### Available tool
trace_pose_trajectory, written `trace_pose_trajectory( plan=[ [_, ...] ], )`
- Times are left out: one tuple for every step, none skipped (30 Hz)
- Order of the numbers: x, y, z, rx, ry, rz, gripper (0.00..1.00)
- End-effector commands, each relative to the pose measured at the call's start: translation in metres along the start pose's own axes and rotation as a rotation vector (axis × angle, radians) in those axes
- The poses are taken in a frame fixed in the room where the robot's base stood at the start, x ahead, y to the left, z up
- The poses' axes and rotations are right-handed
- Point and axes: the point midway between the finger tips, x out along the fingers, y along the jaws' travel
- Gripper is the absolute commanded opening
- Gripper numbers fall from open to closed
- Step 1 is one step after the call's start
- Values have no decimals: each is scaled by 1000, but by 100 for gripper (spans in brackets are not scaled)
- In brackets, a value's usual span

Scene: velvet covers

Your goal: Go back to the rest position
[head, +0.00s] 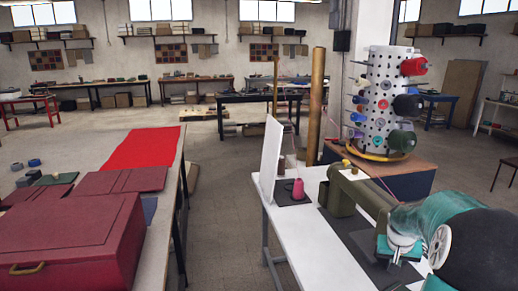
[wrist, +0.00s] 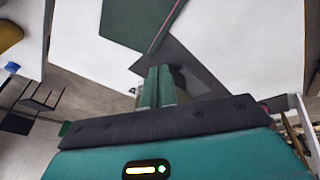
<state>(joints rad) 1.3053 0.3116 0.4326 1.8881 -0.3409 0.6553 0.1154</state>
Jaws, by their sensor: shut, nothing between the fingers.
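My gripper (wrist: 158,85) shows in the wrist view, its two green fingers side by side and closed with nothing between them. Beyond the fingertips are a dark strip (wrist: 188,66), a dark green flat panel (wrist: 135,22) and a white surface (wrist: 240,45). In the head view, my teal and black arm fills the lower right corner, over the white table (head: 287,217). I cannot make out the fingertips there.
An olive sewing machine (head: 342,193) and pink thread cone (head: 298,188) stand on the white table, near an upright white panel (head: 270,158). Left is a table with a red case (head: 75,240) and red cloth (head: 140,148). A pegboard spool tower (head: 382,95) stands behind. Floor between tables is clear.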

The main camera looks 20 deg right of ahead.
Motion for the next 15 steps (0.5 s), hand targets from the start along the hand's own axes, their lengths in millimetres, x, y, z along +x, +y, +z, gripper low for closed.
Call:
trace_pose_trajectory(
  plan=[
    [-20,-28,3,-49,11,3,0],
    [-30,-42,6,-73,15,5,0],
    [-44,-60,12,-104,22,5,0],
    [-54,-73,16,-126,28,3,0],
    [-65,-85,21,-149,34,2,0],
    [-78,-101,29,-177,41,0,0],
    [-88,-113,35,-199,48,-3,0],
    [-98,-124,41,-220,55,-7,0],
    [-111,-138,50,-246,65,-12,0],
    [-120,-149,58,-265,72,-18,0],
    [-130,-158,66,-285,79,-24,0],
    [-142,-171,77,-309,91,-34,0],
    [-151,-179,85,-327,99,-43,0],
    [-160,-188,94,-346,106,-52,0],
    [-171,-198,107,-370,117,-65,0]
  ],
)
